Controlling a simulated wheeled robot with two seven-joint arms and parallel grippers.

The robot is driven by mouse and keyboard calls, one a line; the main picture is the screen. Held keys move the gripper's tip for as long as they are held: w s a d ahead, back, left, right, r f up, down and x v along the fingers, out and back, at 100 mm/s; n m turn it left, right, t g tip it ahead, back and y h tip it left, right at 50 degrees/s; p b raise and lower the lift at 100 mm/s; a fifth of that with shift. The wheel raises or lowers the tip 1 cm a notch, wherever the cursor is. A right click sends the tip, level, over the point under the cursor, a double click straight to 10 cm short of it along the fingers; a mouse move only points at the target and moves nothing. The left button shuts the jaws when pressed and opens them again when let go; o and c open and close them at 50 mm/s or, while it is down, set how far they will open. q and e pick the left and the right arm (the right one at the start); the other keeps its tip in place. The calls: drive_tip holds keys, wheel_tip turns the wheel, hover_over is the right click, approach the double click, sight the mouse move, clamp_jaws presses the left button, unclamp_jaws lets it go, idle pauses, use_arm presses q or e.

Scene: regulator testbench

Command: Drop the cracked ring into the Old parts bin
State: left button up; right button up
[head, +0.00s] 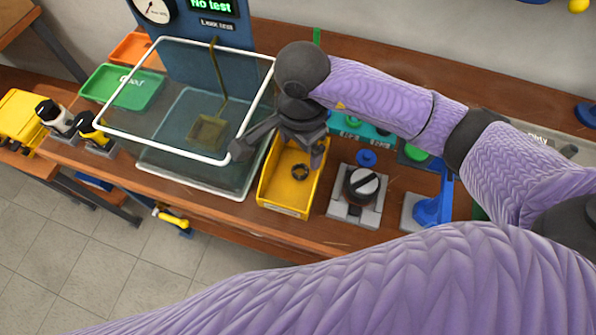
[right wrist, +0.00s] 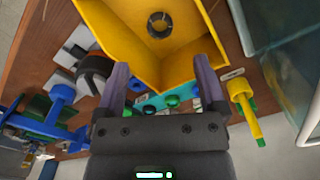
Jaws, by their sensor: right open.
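The yellow bin (head: 264,192) stands on the bench in the head view. The label on its front is too small to read. A dark ring (head: 300,172) lies on the bin's floor; no crack can be made out. In the right wrist view the ring (right wrist: 158,25) lies inside the yellow bin (right wrist: 112,35), apart from my fingers. My right gripper (head: 279,154) is above the back part of the bin, its fingers spread with nothing between them. The open fingers also show in the right wrist view (right wrist: 160,72). My left gripper is not in view.
A clear tank (head: 150,168) with a white-rimmed frame (head: 165,148) above it stands left of the bin. A grey fixture with a black knob (head: 360,185) and a blue stand (head: 432,208) are to the right. A green tray (head: 122,88) is at the far left.

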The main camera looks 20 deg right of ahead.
wheel_tip(320, 180, up, 10)
drive_tip(key=p, duration=0.1)
idle(0.4)
drive_tip(key=shift+f, duration=0.1)
